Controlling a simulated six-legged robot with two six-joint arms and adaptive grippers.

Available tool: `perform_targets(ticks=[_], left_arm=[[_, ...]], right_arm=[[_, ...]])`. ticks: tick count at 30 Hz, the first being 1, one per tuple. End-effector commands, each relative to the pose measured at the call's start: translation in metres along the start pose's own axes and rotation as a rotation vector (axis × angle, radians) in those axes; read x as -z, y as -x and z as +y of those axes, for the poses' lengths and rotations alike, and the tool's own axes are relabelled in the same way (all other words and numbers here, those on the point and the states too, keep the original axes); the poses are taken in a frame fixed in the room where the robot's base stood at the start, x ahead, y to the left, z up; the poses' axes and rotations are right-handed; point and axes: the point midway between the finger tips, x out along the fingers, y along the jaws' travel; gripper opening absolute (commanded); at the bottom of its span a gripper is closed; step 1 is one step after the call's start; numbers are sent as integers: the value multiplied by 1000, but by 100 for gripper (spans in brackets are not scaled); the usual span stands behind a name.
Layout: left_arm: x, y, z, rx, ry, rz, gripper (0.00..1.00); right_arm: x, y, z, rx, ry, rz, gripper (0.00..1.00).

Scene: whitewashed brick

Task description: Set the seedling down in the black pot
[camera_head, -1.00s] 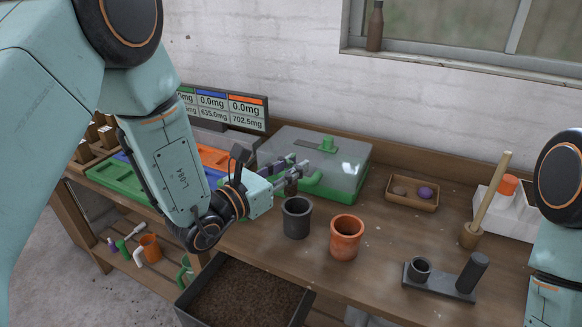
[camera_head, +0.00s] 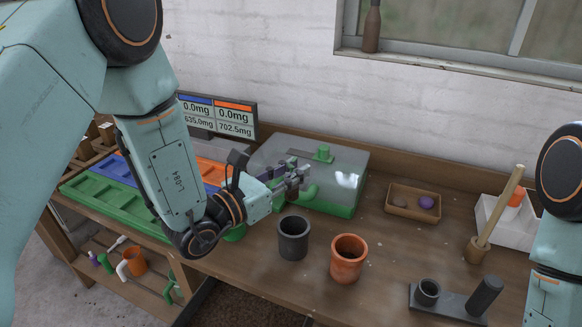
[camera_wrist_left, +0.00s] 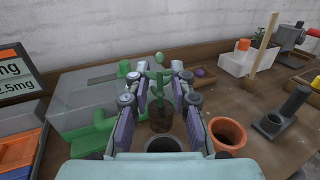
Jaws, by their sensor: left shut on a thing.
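My left gripper (camera_head: 296,178) is shut on the seedling, whose green leaves (camera_wrist_left: 158,82) and dark soil plug (camera_wrist_left: 160,118) show between the fingers in the left wrist view. In the head view the fingers mostly hide the seedling. The black pot (camera_head: 293,240) stands upright on the bench, below the gripper in the picture. Its rim also shows in the left wrist view (camera_wrist_left: 163,145), just nearer than the plug. The plug appears outside and above the pot; the exact gap is hard to tell. My right gripper is not in view.
An orange clay pot (camera_head: 348,262) stands right of the black pot. A clear-lidded green box (camera_head: 330,165) is close behind the gripper. Green trays (camera_head: 105,200) lie left.

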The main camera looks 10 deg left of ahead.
Motion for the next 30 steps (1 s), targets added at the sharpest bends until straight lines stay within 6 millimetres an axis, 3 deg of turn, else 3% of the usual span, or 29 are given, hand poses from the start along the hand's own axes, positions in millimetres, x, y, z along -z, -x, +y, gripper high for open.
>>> perform_targets(ticks=[30], left_arm=[[75, -2, 2, 3, -1, 0, 0]], right_arm=[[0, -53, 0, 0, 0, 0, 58]])
